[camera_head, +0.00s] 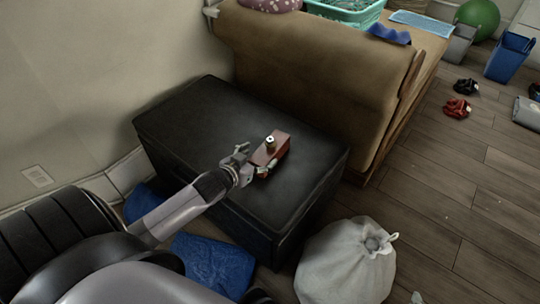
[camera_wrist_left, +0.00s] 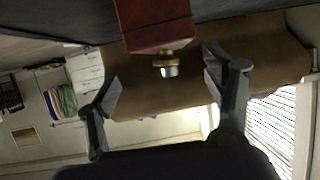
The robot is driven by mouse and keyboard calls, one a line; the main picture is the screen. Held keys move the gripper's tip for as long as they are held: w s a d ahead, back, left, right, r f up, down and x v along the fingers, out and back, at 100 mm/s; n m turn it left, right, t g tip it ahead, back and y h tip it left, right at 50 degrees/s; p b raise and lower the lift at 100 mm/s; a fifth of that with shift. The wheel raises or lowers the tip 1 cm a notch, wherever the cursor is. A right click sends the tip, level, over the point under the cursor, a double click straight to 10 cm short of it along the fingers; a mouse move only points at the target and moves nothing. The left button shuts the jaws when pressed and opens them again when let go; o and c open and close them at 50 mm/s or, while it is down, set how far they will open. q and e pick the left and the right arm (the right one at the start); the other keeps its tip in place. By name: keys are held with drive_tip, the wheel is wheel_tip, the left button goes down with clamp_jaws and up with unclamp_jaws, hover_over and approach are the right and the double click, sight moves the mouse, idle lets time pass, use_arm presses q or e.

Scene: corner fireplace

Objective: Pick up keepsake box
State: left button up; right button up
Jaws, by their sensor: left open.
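The keepsake box (camera_head: 270,149) is a small reddish-brown box on top of a black chest (camera_head: 190,120). A small brass-coloured piece (camera_head: 270,143) stands up from its top. My left gripper (camera_head: 254,163) is at the box's near left end, open, with its fingers spread. In the left wrist view, which is upside down, the box (camera_wrist_left: 150,22) is at the top centre, in front of and between the spread fingers of the gripper (camera_wrist_left: 160,65). I cannot tell whether a finger touches the box. My right gripper is not in view.
A tan sofa (camera_head: 310,60) stands right behind the chest. A white tied bag (camera_head: 345,265) sits on the floor at the chest's front right, and blue cloth (camera_head: 212,262) lies in front. A wall (camera_head: 90,80) is at the left. The chest top around the box is clear.

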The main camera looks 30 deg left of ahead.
sight(267, 149)
use_arm(q)
drive_tip(key=b+x, duration=0.1)
drive_tip(key=x, duration=0.2)
drive_tip(key=shift+w+f, duration=0.1)
drive_tip(key=shift+f, duration=0.05)
drive_tip(key=shift+w+a+f, duration=0.1)
drive_tip(key=shift+w, duration=0.2)
drive_tip(key=b+x, duration=0.1)
drive_tip(key=x, duration=0.2)
drive_tip(key=b+x, duration=0.1)
drive_tip(key=shift+w+a+f+b, duration=0.2)
drive_tip(key=shift+w+a+b, duration=0.05)
drive_tip(key=shift+a+b, duration=0.1)
drive_tip(key=shift+w, duration=0.1)
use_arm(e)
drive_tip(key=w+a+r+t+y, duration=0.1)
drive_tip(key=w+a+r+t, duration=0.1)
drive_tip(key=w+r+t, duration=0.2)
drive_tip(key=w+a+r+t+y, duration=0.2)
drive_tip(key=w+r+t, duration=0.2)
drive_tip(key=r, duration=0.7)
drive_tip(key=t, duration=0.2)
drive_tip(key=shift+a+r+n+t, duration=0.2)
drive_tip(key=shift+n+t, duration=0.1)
use_arm(q)
drive_tip(key=c, duration=1.5)
drive_tip(key=shift+c, duration=0.3)
drive_tip(key=shift+r, duration=0.15)
